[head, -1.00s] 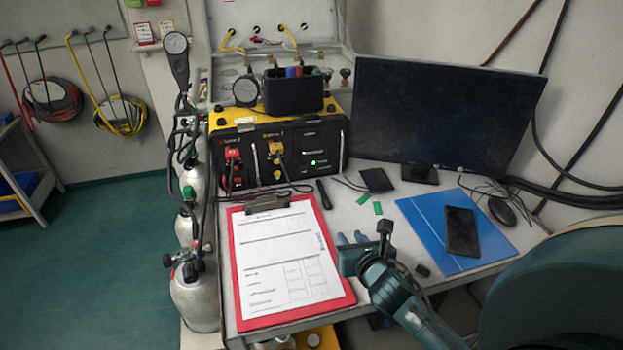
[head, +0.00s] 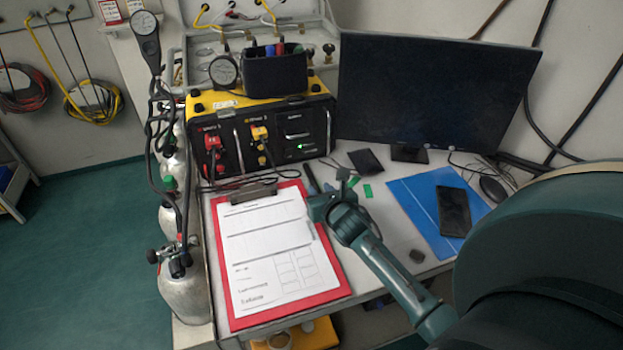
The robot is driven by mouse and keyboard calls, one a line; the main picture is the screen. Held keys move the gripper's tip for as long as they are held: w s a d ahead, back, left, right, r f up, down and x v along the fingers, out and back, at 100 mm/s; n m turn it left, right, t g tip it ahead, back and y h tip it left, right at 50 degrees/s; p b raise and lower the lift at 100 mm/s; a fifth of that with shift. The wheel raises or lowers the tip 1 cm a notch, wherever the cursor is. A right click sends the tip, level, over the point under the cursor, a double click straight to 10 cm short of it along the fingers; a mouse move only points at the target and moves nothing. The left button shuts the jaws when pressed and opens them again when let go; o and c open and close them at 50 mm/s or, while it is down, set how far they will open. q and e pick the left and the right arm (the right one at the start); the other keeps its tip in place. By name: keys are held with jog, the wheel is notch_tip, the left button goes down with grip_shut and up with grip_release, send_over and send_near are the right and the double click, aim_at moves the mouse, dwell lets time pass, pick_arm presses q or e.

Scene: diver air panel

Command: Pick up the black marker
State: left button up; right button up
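A black marker (head: 311,179) lies on the desk (head: 376,225), between the clipboard's upper right corner and the black-and-yellow panel. My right gripper (head: 328,190) is just in front of the marker, over the clipboard's right edge. Its fingertips look apart with nothing between them, though they are small and partly hidden by the gripper body. The near end of the marker is close to the fingertips; I cannot tell whether they touch. My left gripper is out of view.
A red clipboard (head: 226,270) with paper lies left of my gripper. The air panel (head: 265,140) carries a black pen holder (head: 276,74). A monitor (head: 430,95) stands behind. A blue folder (head: 415,205) bears a phone (head: 454,211). Green pieces (head: 367,191) lie nearby. Gas cylinders (head: 184,290) stand left.

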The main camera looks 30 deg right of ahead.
aim_at(314, 181)
jog(key=shift+r+x, duration=0.2)
jog(key=shift+x, duration=2)
jog(key=shift+c, duration=0.5)
jog(key=c, duration=0.4)
jog(key=shift+r, duration=0.1)
